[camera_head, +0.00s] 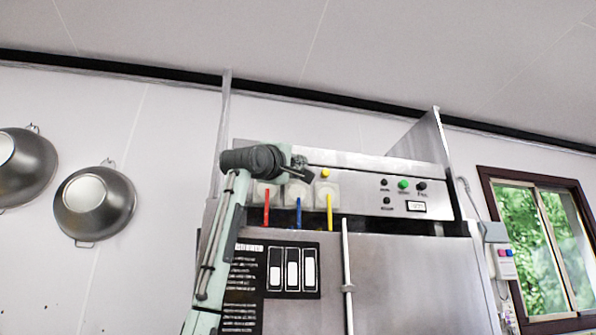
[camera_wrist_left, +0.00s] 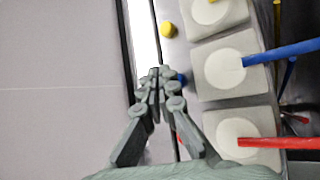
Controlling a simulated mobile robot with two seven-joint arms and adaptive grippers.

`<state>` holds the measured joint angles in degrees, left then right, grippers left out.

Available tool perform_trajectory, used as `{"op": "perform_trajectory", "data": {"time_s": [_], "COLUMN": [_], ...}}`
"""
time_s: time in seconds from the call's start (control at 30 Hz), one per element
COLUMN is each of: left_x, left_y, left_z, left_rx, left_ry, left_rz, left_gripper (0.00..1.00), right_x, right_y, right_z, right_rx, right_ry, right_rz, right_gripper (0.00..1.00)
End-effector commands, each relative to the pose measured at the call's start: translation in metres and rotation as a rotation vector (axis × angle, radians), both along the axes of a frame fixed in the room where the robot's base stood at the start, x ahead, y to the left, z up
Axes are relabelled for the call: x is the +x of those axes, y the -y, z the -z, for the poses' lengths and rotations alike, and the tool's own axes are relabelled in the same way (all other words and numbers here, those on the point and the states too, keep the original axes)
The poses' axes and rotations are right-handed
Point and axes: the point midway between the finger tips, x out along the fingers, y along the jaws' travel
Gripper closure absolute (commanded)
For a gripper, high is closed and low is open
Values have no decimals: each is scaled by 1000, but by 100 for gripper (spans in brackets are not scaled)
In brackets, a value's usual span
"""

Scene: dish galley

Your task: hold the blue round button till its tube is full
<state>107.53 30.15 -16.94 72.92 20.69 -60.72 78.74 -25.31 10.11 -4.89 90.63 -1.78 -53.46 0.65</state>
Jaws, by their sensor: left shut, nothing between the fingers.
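My left gripper (camera_head: 298,163) is shut and empty, at the top of the steel machine in front of the row of dispensers. In the left wrist view its fingertips (camera_wrist_left: 159,76) are beside the blue round button (camera_wrist_left: 182,79), which shows only in part; I cannot tell whether they touch. The gripper hides that button in the head view. A blue bar (camera_head: 298,212) hangs from the middle white dispenser block (camera_wrist_left: 226,68). A yellow button (camera_head: 325,173) shows to the right, and a red button is mostly hidden behind a finger. My right gripper is not in view.
A red bar (camera_head: 266,208) and a yellow bar (camera_head: 330,212) hang beside the blue one. A black placard (camera_head: 270,285) with three white upright columns is below. A green button (camera_head: 403,184) and dark knobs are at the right. Pans (camera_head: 95,203) hang on the left wall.

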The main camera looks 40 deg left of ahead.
Motion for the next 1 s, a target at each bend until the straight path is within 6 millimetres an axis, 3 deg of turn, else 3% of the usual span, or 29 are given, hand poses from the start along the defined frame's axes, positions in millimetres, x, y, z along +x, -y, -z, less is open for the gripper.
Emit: {"op": "perform_trajectory", "data": {"time_s": [0.27, 0.7, 1.0], "left_x": [-2, -28, -33], "left_y": [2, 33, 38], "left_z": [0, 0, -1], "left_rx": [0, 0, -1], "left_ry": [1, 3, 1], "left_rz": [0, 2, 0], "left_gripper": [100, 100, 100], "right_x": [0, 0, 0], "right_y": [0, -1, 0], "right_z": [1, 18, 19], "right_rx": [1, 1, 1], "right_ry": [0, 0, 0], "right_rz": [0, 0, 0], "right_gripper": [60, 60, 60]}}
